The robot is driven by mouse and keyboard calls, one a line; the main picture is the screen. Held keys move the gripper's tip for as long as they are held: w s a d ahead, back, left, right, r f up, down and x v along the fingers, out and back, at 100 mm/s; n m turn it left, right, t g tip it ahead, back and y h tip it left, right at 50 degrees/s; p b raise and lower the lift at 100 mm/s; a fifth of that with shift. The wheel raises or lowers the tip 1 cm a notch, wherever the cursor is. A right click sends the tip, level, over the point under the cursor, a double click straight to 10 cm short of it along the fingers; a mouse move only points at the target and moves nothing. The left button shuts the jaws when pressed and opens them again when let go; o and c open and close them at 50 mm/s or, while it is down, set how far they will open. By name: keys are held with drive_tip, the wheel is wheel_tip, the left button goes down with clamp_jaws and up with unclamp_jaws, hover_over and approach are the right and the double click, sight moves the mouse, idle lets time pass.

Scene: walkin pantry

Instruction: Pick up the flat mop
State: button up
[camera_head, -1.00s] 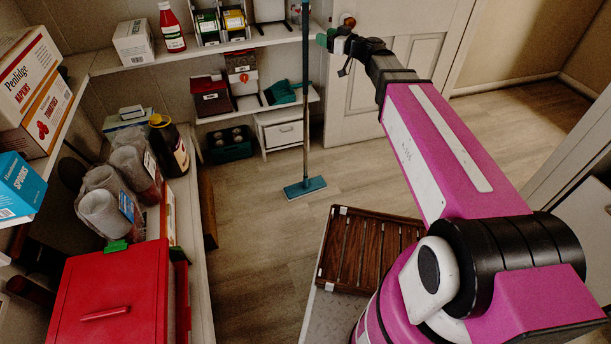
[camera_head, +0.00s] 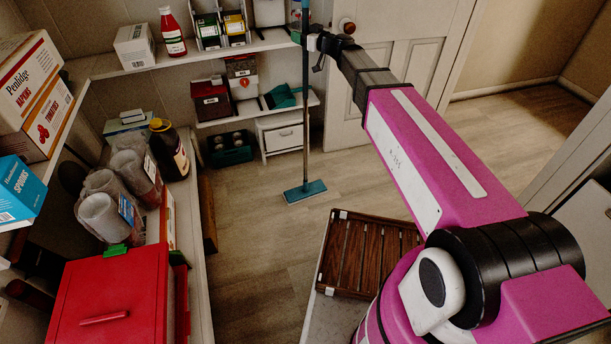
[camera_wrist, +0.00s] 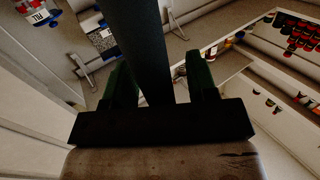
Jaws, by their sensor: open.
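The flat mop (camera_head: 306,130) stands upright on the floor, with a thin pole and a flat teal head (camera_head: 305,191). Its upper pole is teal and runs out of the top of the head view. My gripper (camera_head: 307,40) is at the upper pole, at about the height of the upper shelf. In the wrist view the dark pole (camera_wrist: 151,50) passes between the two green fingers of my gripper (camera_wrist: 158,85). The fingers are open, with a gap visible on the right side of the pole; contact on the left is hard to tell.
A white door (camera_head: 395,80) stands behind my arm. Shelves (camera_head: 200,55) with a red bottle (camera_head: 173,32), boxes and a teal dustpan (camera_head: 284,95) lie left of the pole. A brown slatted crate (camera_head: 368,252) is in front. The floor around the mop head is clear.

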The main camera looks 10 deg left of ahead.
clamp_jaws()
drive_tip(key=shift+r, duration=0.1)
